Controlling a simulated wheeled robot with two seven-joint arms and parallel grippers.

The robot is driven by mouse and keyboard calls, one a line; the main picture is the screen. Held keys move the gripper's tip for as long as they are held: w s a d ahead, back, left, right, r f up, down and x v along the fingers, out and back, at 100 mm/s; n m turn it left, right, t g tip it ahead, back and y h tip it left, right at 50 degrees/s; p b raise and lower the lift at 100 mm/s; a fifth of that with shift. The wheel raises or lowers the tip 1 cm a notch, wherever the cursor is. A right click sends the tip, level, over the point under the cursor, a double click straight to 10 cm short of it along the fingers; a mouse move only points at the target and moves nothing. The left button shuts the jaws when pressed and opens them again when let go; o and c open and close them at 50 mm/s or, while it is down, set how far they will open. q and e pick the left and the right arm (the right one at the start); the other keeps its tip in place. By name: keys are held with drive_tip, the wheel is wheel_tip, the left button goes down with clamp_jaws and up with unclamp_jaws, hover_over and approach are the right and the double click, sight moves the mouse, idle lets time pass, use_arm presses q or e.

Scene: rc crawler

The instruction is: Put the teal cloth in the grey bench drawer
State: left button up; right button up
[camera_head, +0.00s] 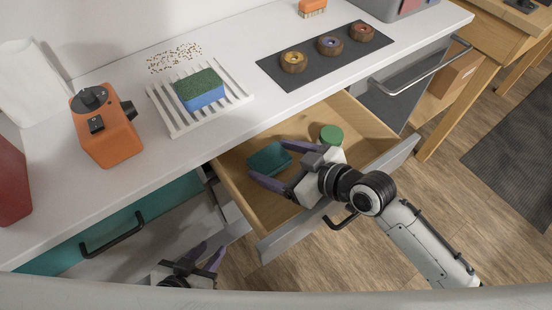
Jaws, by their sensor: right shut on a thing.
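The teal cloth (268,158) is a small folded piece between the purple fingers of my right gripper (276,166), which is shut on it. It is over the inside of the pulled-out grey bench drawer (290,236), near its left back part. I cannot tell whether the cloth touches the drawer's wooden floor. The drawer has a grey front and wooden insides. My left gripper (206,256) is low at the bottom of the view, left of the drawer, with its fingers apart and nothing between them.
A green round thing (331,135) is in the drawer, right of the cloth.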

drive_tip(key=shift+f, duration=0.45)
drive_tip(key=o, duration=0.9)
drive_tip(key=shift+s+d+f, duration=0.1)
drive_tip(key=shift+s+f, duration=0.05)
drive_tip(key=shift+o, duration=0.8)
drive_tip(key=shift+s+f, duration=0.1)
drive_tip(key=shift+f, duration=0.05)
drive_tip(key=shift+r, duration=0.35)
drive_tip(key=r+p+v, duration=0.1)
drive_tip(key=v, duration=1.1)
drive_tip(key=shift+w+r, duration=0.2)
drive_tip(key=shift+w, duration=0.05)
